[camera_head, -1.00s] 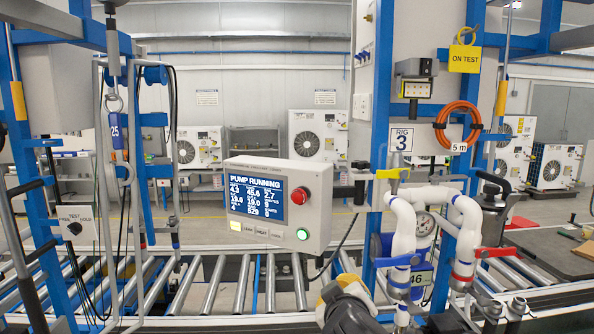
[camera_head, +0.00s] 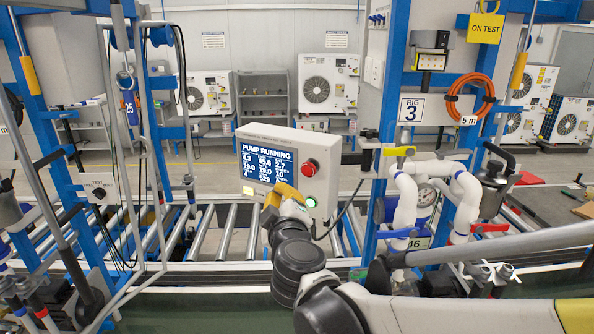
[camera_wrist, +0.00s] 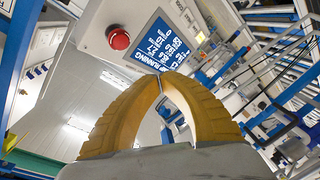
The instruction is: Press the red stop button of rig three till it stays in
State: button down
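The red stop button (camera_head: 309,168) is a round knob at the upper right of the grey control box front (camera_head: 322,155). The box's blue screen (camera_head: 266,163) reads PUMP RUNNING. My gripper (camera_head: 285,190) is in front of the box's lower part, below and left of the red button. In the wrist view the button (camera_wrist: 119,38) lies up and left of the yellow fingertips (camera_wrist: 160,78), apart from them. The fingertips meet with nothing between them. My fingers hide part of the box's lower edge.
A green-lit button (camera_head: 310,202) sits below the red one. White pipes (camera_head: 407,205) with coloured valve handles stand right of the box. A roller conveyor (camera_head: 210,230) runs behind. A yellow ON TEST tag (camera_head: 485,28) hangs upper right.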

jog(key=w+d, duration=0.4)
jog(key=w, duration=0.3)
jog(key=shift+w+d+b, duration=0.2)
jog(key=shift+w+b, duration=0.1)
jog(key=shift+b, duration=0.15)
jog(key=shift+w+d, duration=0.1)
jog(key=shift+w, duration=0.05)
dwell(1.1)
jog(key=shift+w+d, duration=0.1)
jog(key=shift+w, duration=0.15)
jog(key=shift+w+d, duration=0.25)
jog(key=shift+w, duration=0.1)
dwell(0.9)
jog(key=shift+s, duration=0.1)
jog(key=shift+s+a, duration=0.45)
jog(key=shift+s, duration=0.25)
jog(key=s, duration=0.1)
jog(key=s+a, duration=0.2)
jog(key=s, duration=0.1)
jog(key=shift+s+a, duration=0.1)
jog(key=shift+a, duration=0.15)
